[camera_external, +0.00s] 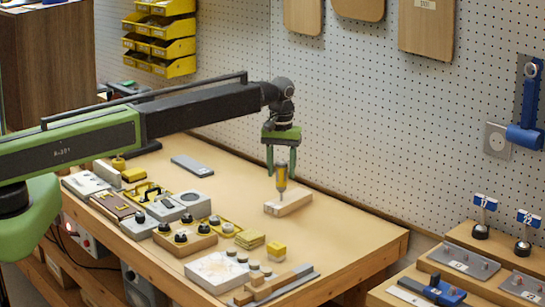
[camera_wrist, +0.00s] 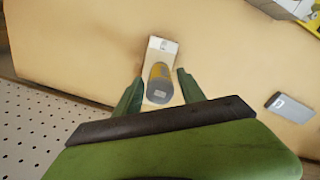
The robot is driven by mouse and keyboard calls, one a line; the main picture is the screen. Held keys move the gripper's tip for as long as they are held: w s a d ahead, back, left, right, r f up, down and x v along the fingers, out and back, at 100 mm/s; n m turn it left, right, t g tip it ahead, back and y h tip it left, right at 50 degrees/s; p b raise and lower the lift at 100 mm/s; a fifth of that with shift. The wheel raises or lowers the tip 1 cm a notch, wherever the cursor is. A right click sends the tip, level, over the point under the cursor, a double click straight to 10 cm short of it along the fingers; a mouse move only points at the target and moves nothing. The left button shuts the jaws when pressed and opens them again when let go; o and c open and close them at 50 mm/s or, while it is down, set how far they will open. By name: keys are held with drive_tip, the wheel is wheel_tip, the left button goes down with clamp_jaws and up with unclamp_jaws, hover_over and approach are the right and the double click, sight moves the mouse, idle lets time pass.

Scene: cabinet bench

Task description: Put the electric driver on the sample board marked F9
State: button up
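The electric driver (camera_external: 281,178), yellow and grey, stands upright on a small pale wooden sample board (camera_external: 295,203) at the right of the bench top. In the wrist view the driver (camera_wrist: 160,84) is seen from above, over the board (camera_wrist: 155,49), whose small label is too small to read. My gripper (camera_external: 281,171) is above the driver, pointing down, with one green finger on each side. In the wrist view my gripper (camera_wrist: 160,75) is open, with gaps between its fingers and the driver. The driver partly hides the board.
The bench top (camera_external: 340,229) is clear around the board. A flat grey block (camera_external: 192,166) lies to the left. Black-knobbed blocks (camera_external: 185,238), a white slab (camera_external: 217,271) and yellow blocks (camera_external: 276,250) crowd the front. A pegboard wall (camera_external: 350,110) rises behind.

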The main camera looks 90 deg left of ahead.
idle(0.3)
wheel_tip(320, 180, up, 12)
drive_tip(key=p, duration=1.2)
drive_tip(key=shift+r, duration=0.2)
drive_tip(key=shift+f, duration=0.1)
drive_tip(key=d+m, duration=0.7)
drive_tip(key=d, duration=2.4)
drive_tip(key=s+d+m, duration=0.3)
drive_tip(key=s+d, duration=0.1)
drive_tip(key=d, duration=0.4)
drive_tip(key=s+d+m, duration=0.3)
drive_tip(key=s+d, duration=0.1)
drive_tip(key=d, duration=0.5)
drive_tip(key=s+d+m, duration=0.2)
drive_tip(key=s+d, duration=0.2)
drive_tip(key=d, duration=0.4)
drive_tip(key=shift+s+d+m, duration=0.15)
drive_tip(key=shift+d+m, duration=0.2)
drive_tip(key=shift+m, duration=0.05)
